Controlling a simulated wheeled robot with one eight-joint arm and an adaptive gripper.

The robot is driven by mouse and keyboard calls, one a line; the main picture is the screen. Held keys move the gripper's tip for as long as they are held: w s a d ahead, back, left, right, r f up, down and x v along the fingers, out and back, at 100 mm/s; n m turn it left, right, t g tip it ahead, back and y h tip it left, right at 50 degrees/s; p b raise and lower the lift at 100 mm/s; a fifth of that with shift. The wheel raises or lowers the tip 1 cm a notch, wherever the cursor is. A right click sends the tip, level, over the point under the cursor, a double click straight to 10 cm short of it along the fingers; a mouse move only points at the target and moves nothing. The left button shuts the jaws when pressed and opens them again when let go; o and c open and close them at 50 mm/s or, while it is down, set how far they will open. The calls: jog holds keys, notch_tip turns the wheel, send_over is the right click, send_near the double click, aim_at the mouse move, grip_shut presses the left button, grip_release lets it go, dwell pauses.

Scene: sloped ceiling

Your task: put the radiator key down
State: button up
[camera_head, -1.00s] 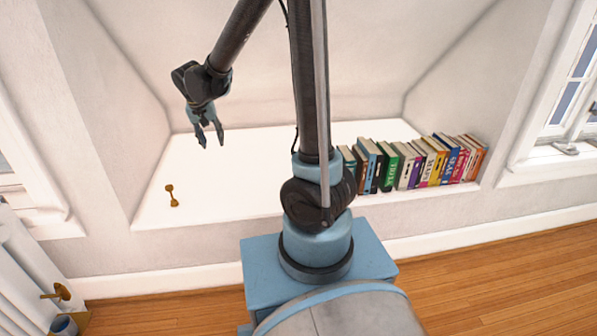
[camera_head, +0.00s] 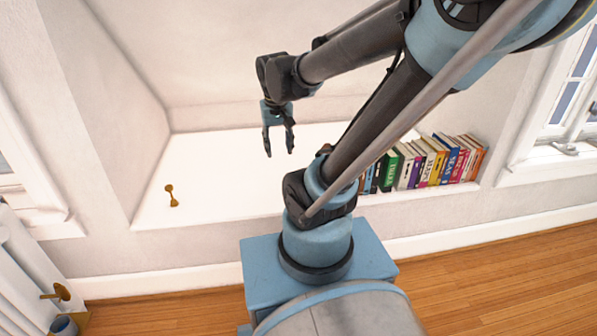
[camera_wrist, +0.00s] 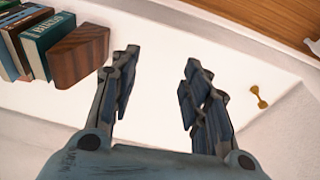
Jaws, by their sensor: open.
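The radiator key (camera_head: 171,195) is a small brass-coloured piece with a knob at each end. It lies on the left part of the white alcove shelf (camera_head: 225,185). It also shows in the wrist view, at the right on the white surface (camera_wrist: 259,97). My gripper (camera_head: 279,152) hangs above the shelf, to the right of the key and apart from it. Its fingers are spread and empty, and in the wrist view bare shelf shows between them (camera_wrist: 154,95).
A row of books (camera_head: 430,162) stands on the right part of the shelf. In the wrist view a brown wooden block (camera_wrist: 80,56) stands at the end of the books. A white radiator (camera_head: 22,285) with a brass valve (camera_head: 61,292) is at the lower left. The shelf's middle is clear.

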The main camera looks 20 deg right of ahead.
jog(key=s+d+f, duration=0.4)
jog(key=s, duration=0.5)
jog(key=shift+s+d+f, duration=0.15)
jog(key=shift+s+f, duration=0.05)
jog(key=shift+f, duration=0.1)
